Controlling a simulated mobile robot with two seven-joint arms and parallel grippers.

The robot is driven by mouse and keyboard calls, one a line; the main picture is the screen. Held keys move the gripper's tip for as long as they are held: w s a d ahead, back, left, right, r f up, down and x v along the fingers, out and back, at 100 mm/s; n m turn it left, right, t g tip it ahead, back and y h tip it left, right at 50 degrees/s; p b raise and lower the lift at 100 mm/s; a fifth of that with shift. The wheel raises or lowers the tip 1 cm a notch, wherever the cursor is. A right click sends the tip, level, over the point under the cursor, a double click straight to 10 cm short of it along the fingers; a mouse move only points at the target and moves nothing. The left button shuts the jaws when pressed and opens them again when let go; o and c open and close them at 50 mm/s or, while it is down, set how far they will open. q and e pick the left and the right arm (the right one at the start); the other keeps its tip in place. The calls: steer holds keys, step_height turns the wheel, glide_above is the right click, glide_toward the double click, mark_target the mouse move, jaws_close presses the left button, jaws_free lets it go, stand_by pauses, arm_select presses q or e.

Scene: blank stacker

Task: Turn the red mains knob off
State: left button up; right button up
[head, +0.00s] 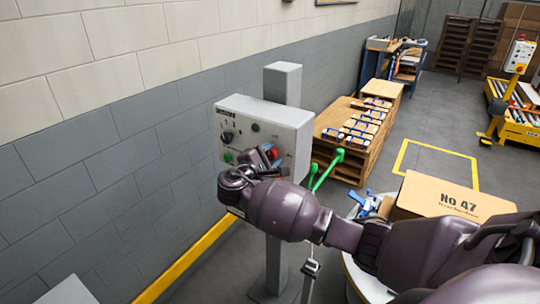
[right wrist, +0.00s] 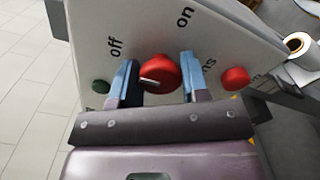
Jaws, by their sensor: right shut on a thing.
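The red mains knob (right wrist: 160,72) is on a grey control box (head: 285,122) fixed to a post. In the right wrist view, the box face carries the words "off" (right wrist: 115,47) and "on" (right wrist: 185,17) above the knob. A pale mark shows low on the knob's left side. My right gripper (right wrist: 158,80) is shut on the knob, one blue-tipped finger on each side. In the head view, the knob (head: 272,152) is partly hidden by my right gripper (head: 265,157). My left gripper is not in view.
A green button (right wrist: 100,87) and a smaller red button (right wrist: 235,78) flank the knob. A black selector (head: 227,137) is on the box's left. Green handles (head: 327,168) stand close to the right. A block wall is behind; a carton (head: 445,195) is near my arm.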

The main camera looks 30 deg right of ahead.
stand_by(0.4)
steer(key=o, duration=0.9)
steer(key=shift+a, duration=0.1)
steer(key=b+v, duration=0.1)
steer(key=v, duration=0.9)
steer(key=shift+s+a+f+b, duration=0.1)
steer(key=shift+s+a+b, duration=0.1)
steer(key=shift+a+b, duration=0.1)
steer(key=shift+s, duration=0.1)
